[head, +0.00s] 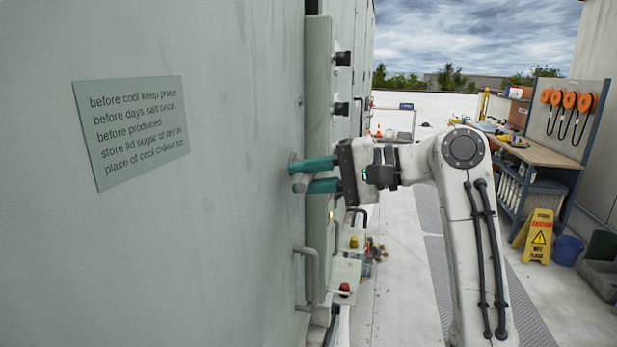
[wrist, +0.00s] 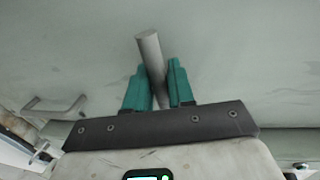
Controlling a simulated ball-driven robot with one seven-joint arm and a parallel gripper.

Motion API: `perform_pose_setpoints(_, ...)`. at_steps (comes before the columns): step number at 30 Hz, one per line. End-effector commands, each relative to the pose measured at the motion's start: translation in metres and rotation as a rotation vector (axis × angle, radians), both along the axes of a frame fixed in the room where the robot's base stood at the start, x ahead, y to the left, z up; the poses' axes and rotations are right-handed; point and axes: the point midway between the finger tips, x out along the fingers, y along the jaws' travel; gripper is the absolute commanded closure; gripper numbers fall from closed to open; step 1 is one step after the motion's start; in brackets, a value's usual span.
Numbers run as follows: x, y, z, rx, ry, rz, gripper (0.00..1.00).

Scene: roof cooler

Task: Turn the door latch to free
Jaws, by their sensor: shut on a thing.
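The door latch (wrist: 151,50) is a grey bar on the pale green cooler door (head: 235,130). My gripper (head: 315,175) has teal fingers and is shut on the latch. In the wrist view my gripper (wrist: 158,88) has one finger on each side of the bar, and the bar's end sticks out past the fingertips, tilted slightly.
A metal pull handle (head: 311,275) is on the door below my gripper. Black knobs (head: 343,58) jut from the panel above it. A sign (head: 135,130) is on the wall at left. A yellow wet-floor sign (head: 538,236) and a workbench (head: 545,155) stand at right.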

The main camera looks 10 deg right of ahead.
Motion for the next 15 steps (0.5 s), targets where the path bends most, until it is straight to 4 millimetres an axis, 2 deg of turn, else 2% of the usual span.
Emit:
perform_pose_setpoints(7,0.0012,-0.0019,0.0047,0.009,-0.004,-0.008,1.0)
perform_pose_setpoints(8,0.0012,-0.0018,0.0049,0.009,-0.005,-0.007,0.74)
perform_pose_setpoints(12,0.0009,-0.0016,0.0044,0.007,-0.005,-0.006,0.61)
perform_pose_setpoints(15,0.0007,-0.0012,0.0036,0.006,-0.004,-0.005,0.6)
